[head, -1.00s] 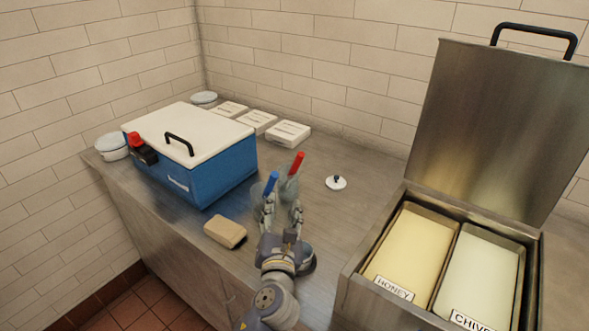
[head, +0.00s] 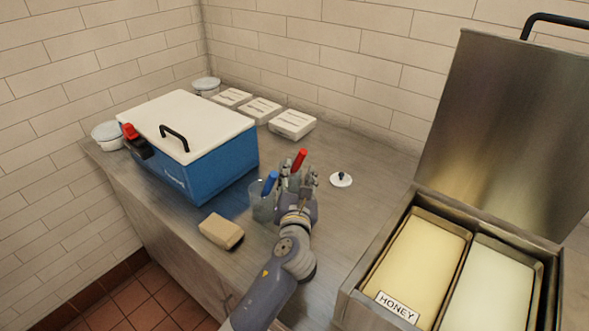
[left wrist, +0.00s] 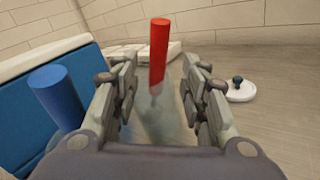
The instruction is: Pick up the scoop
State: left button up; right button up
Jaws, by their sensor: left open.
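Two handled tools stand upright in clear containers on the steel counter, one red-handled (head: 299,158) and one blue-handled (head: 270,183). Their lower ends are hidden, so I cannot tell which is the scoop. My left gripper (head: 297,180) is open at the red-handled tool. In the left wrist view, the red handle (left wrist: 159,52) rises in line with the gap between the open fingers (left wrist: 160,80), with no visible contact. The blue handle (left wrist: 56,98) is outside the left finger. The clear container (head: 261,206) around the blue tool is left of my gripper. My right gripper is not in view.
A blue cooler (head: 205,165) with a white lid stands at left, a tan sponge-like block (head: 221,231) before it. A small white lid (head: 341,179) lies right of my gripper. White boxes (head: 262,110) line the back.

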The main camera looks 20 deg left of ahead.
aim_at(298, 165)
pick_arm(q)
jog(key=x, duration=0.4)
jog(key=shift+w+r, duration=0.25)
jog(key=shift+r, duration=0.1)
jog(key=shift+w+a+f, duration=0.1)
jog(key=shift+w+a, duration=0.05)
jog(key=shift+w, duration=0.05)
jog(key=shift+s, duration=0.1)
jog(key=shift+c, duration=1.1)
jog(key=c, duration=0.5)
grip_shut()
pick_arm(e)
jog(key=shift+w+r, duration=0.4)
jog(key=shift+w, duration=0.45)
